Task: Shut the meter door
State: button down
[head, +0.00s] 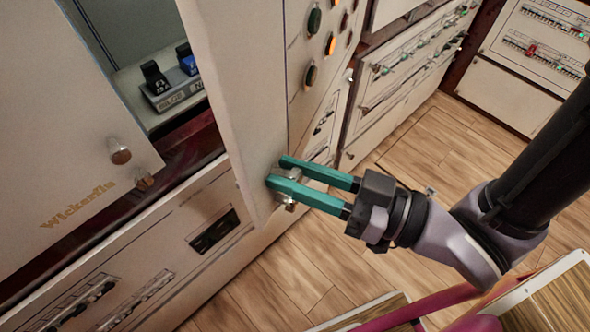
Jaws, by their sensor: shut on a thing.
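A pale cream door (235,85) stands swung out from the cabinet row in the head view, left of centre. It looks like the meter door, but I see no label on it. My gripper (275,174), with two teal fingers, is shut on the metal knob (290,206) near the door's lower edge. The fingers partly hide the knob. To the left of the door is an open compartment (120,60). In it a grey block with black and blue switches (172,80) shows, partly cut off by the door.
A cream panel (60,110) marked "Wickerfia" with a round knob (120,156) is at the left. Cabinet fronts with buttons and switches (420,50) run behind.

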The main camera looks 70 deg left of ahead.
dwell(0.8)
jog(key=shift+s+a+f, duration=0.15)
jog(key=shift+s+a, duration=0.1)
jog(key=s+a+m+t+y, duration=0.2)
jog(key=s+a+t, duration=0.1)
jog(key=s+a, duration=0.3)
jog(key=s+a+m+t+y, duration=0.2)
jog(key=s+a, duration=0.4)
jog(key=a, duration=0.4)
jog(key=shift+a+r+m+t, duration=0.2)
jog(key=shift+r+m+t, duration=0.15)
jog(key=shift+t, duration=0.45)
